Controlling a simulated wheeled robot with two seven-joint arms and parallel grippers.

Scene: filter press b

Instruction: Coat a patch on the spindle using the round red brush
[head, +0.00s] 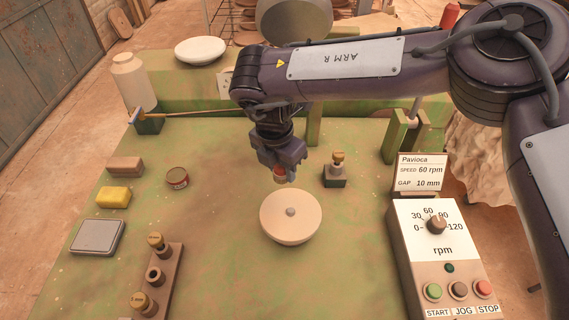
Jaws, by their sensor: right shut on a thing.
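My right gripper (281,166) points down over the table, just behind a round cream disc (291,222) with a small grey knob at its centre. It is shut on a small red and pale thing (280,177), which looks like the round red brush; the jaws hide most of it. The gap between its tip and the disc is hard to judge. No part is labelled as the spindle. A thin rod (185,114) runs from a dark block at the left to behind my right arm. My left gripper is out of view.
A control box (437,245) with a dial and buttons stands at the right. A small knobbed block (336,172) stands close right of the gripper. A red tin (177,178), yellow sponge (114,197), grey pad (97,237) and peg rack (160,285) lie left. The front middle is clear.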

